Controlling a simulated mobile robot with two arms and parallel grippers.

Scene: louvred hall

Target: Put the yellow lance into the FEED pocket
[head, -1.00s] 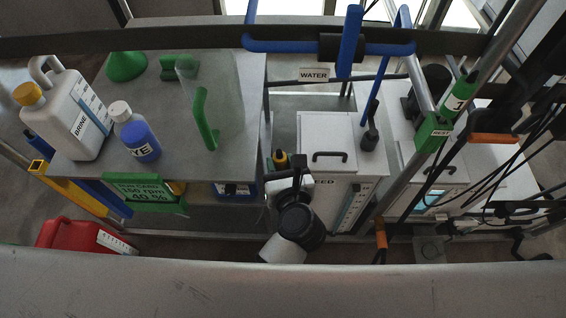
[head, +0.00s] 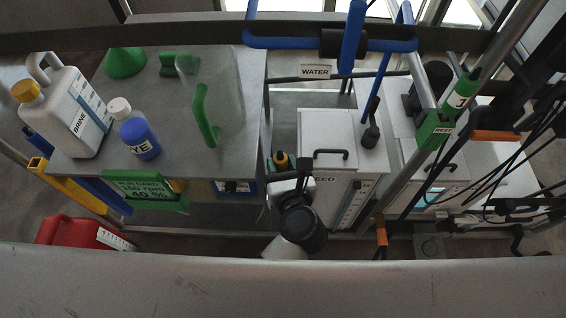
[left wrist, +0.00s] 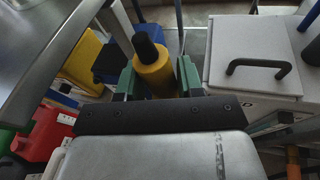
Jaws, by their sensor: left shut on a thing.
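The yellow lance (left wrist: 154,73) with a black tip is in the left wrist view, between the green fingers of my left gripper (left wrist: 157,82). My left gripper is shut on it. In the head view, the lance's yellow and black top (head: 281,159) shows just beyond my left gripper (head: 292,166). Its lower part is hidden. The white FEED tank (head: 317,130) stands right of the lance, with a black handle on its lid. My arm partly covers its FEED label. I cannot make out the FEED pocket's opening. My right gripper is not in view.
Blue WATER pipes (head: 300,46) cross behind the tank. A red can (head: 75,231) stands front left.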

